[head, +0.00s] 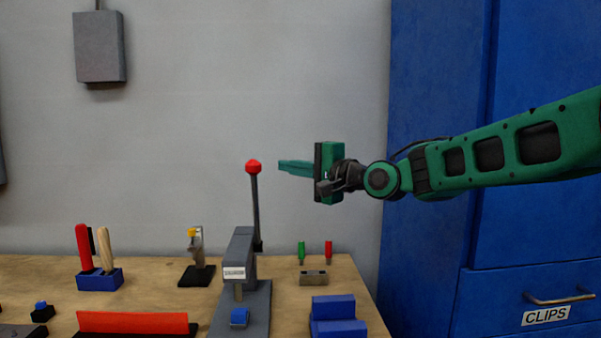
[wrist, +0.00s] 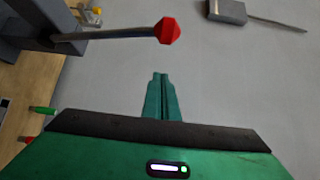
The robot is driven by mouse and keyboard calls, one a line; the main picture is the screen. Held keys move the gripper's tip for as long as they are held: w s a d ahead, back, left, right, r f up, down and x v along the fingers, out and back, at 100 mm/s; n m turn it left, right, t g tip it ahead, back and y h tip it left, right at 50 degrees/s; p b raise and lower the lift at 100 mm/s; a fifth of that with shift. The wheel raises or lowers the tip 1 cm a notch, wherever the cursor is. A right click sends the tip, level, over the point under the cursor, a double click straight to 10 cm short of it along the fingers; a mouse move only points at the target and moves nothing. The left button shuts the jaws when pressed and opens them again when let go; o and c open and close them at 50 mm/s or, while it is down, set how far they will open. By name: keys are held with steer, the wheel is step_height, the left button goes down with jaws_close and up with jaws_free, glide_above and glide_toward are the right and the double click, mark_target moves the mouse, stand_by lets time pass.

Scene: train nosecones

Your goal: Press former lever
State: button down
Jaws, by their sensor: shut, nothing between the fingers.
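The former (head: 239,262) is a grey press on the bench with a dark base. Its lever (head: 256,210) stands nearly upright and ends in a red knob (head: 253,167). In the wrist view the red knob (wrist: 168,30) is just beyond my fingertips, on the dark lever rod (wrist: 105,35). My gripper (head: 281,167) is green, points left and is level with the knob, a small gap to its right in the head view. In the wrist view my gripper (wrist: 160,76) has its fingers together and empty. A blue block (head: 239,317) sits at the foot of the former.
A blue stepped block (head: 335,315) and a small holder (head: 313,278) with green and red tools stand right of the former. A blue rack (head: 99,279), a small clamp (head: 197,262) and a red bar (head: 132,322) are left. A blue cabinet (head: 430,80) stands right.

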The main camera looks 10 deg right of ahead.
steer(key=shift+s+a, duration=0.1)
steer(key=shift+a, duration=2.3)
